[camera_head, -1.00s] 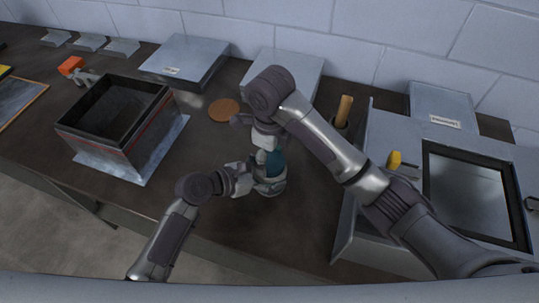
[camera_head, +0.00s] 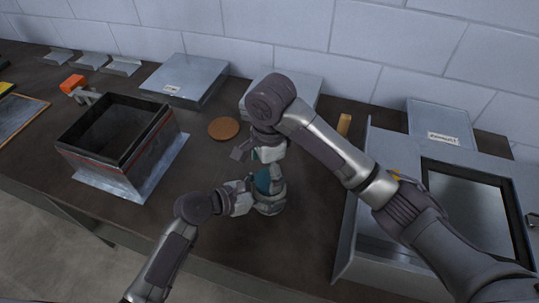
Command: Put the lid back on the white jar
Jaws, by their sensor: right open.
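A pale grey-white jar-like vessel (camera_head: 270,207) with a teal part stands on the dark bench, largely covered by both of my grippers. I cannot tell whether a lid is on it. My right gripper (camera_head: 260,153) is open just above the vessel, with a bit of teal showing between its parts. My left gripper (camera_head: 244,196) is at the vessel's left side. Its fingertips are too hidden to tell whether they grip it. A flat round brown disc (camera_head: 223,128) lies on the bench behind and left of the vessel; I cannot tell if it is a lid.
A black open-topped box (camera_head: 150,150) stands on a metal sheet at left. A grey metal box (camera_head: 185,79) and an orange-headed tool (camera_head: 73,83) lie behind. A large grey metal case (camera_head: 350,235) with a dark-framed panel fills the right. The bench's front edge is close.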

